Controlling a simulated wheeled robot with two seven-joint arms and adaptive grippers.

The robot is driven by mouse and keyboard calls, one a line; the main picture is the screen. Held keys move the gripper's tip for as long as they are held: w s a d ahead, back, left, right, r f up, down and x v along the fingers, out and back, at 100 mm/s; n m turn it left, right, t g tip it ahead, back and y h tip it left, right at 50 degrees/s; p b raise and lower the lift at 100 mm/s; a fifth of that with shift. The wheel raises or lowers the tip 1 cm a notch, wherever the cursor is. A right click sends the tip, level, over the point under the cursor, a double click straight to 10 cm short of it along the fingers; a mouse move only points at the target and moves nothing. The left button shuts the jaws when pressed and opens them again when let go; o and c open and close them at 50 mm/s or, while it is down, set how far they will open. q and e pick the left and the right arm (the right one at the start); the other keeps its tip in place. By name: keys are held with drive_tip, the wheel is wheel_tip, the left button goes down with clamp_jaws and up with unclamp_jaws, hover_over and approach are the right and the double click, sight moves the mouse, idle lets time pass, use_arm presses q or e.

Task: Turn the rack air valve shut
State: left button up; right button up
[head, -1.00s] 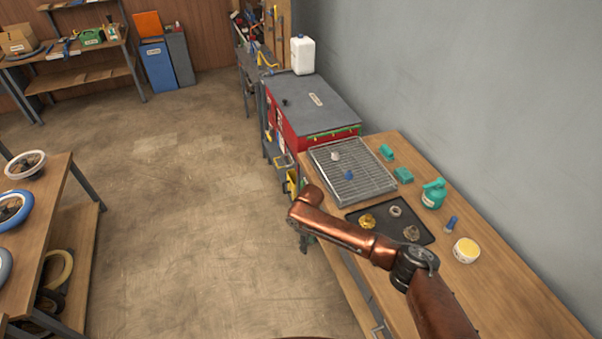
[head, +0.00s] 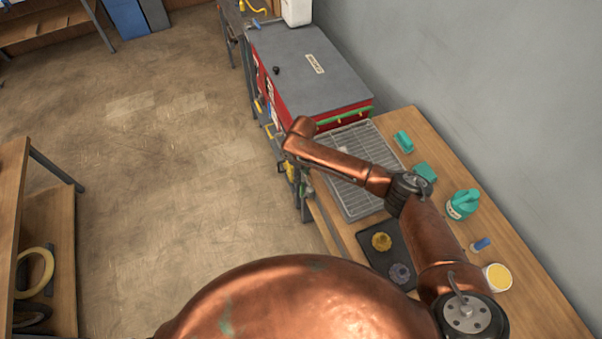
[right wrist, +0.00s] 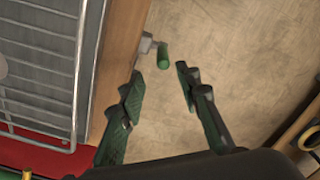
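The valve, with a grey metal body (right wrist: 147,44) and a short green handle (right wrist: 163,55), sticks out from the bench's wooden edge in the right wrist view. The handle lies roughly along that edge. My right gripper (right wrist: 158,78) is open and empty, its green fingers apart, pointing toward the valve. The handle is just beyond the fingertips, between their lines, and appears untouched. In the head view my own arm largely hides the right gripper, and I cannot make out the valve. My left gripper is out of view.
A wire rack (head: 357,200) lies on the wooden bench (head: 432,137), beside a red cabinet with a grey top (head: 300,70). A black tray (head: 378,263), green bottle (head: 463,204) and yellow-topped tub (head: 497,277) stand nearer. Open floor (head: 170,170) lies left of the bench.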

sight(302, 185)
drive_tip(key=shift+s+f, duration=0.2)
drive_tip(key=shift+f, duration=0.3)
drive_tip(key=f, duration=0.1)
drive_tip(key=s+f, duration=0.1)
drive_tip(key=f, duration=0.1)
drive_tip(key=shift+s, duration=0.2)
drive_tip(key=f, duration=0.1)
drive_tip(key=w+f, duration=0.1)
drive_tip(key=f, duration=0.1)
drive_tip(key=shift+w, duration=0.1)
drive_tip(key=shift+s, duration=0.2)
drive_tip(key=shift+w+f, duration=0.1)
drive_tip(key=shift+f, duration=0.1)
drive_tip(key=shift+c, duration=1.1)
drive_tip(key=shift+r, duration=0.1)
clamp_jaws()
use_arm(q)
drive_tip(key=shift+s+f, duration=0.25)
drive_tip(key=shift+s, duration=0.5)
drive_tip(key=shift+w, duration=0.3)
